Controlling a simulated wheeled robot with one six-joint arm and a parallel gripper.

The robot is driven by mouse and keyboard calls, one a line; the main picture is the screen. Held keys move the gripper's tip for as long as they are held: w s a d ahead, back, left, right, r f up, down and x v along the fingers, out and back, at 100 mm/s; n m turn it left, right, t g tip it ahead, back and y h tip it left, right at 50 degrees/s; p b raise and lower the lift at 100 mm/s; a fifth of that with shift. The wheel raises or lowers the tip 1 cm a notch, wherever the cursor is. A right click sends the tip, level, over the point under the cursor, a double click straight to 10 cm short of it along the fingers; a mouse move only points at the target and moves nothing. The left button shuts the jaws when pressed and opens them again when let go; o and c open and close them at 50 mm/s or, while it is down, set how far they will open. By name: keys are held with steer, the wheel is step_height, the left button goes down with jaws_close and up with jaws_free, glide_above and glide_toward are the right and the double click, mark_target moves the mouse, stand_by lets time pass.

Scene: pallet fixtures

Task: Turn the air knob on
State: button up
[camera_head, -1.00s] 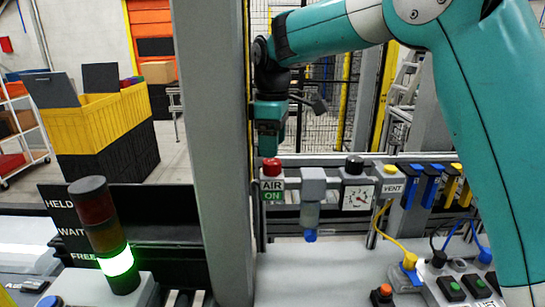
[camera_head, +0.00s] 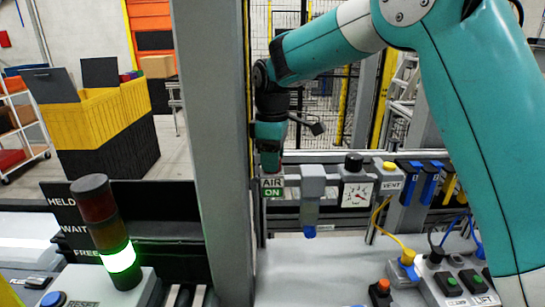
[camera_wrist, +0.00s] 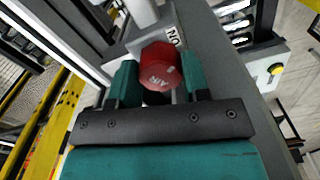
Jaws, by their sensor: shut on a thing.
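The red air knob (camera_wrist: 160,64) sits between my gripper's two teal fingers in the wrist view, with "AIR" lettering on its face. My gripper (camera_head: 269,163) is shut on it, pointing down from above. In the head view the gripper covers the knob. The AIR sign with a green ON field (camera_head: 272,188) shows just below the fingers. In the wrist view, part of the ON lettering (camera_wrist: 174,39) shows beyond the knob.
To the right on the same rail are a filter bowl (camera_head: 311,210), a gauge (camera_head: 357,195) with a black knob above, and a yellow VENT button (camera_head: 390,166). A grey post (camera_head: 215,140) stands close left of the gripper. A stack light (camera_head: 108,235) glows green.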

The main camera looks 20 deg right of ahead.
steer(key=shift+n, duration=1.5)
steer(key=o, duration=0.9)
steer(key=shift+o, duration=0.2)
step_height(320, 180, up, 18)
steer(key=b, duration=0.1)
steer(key=shift+f, duration=0.25)
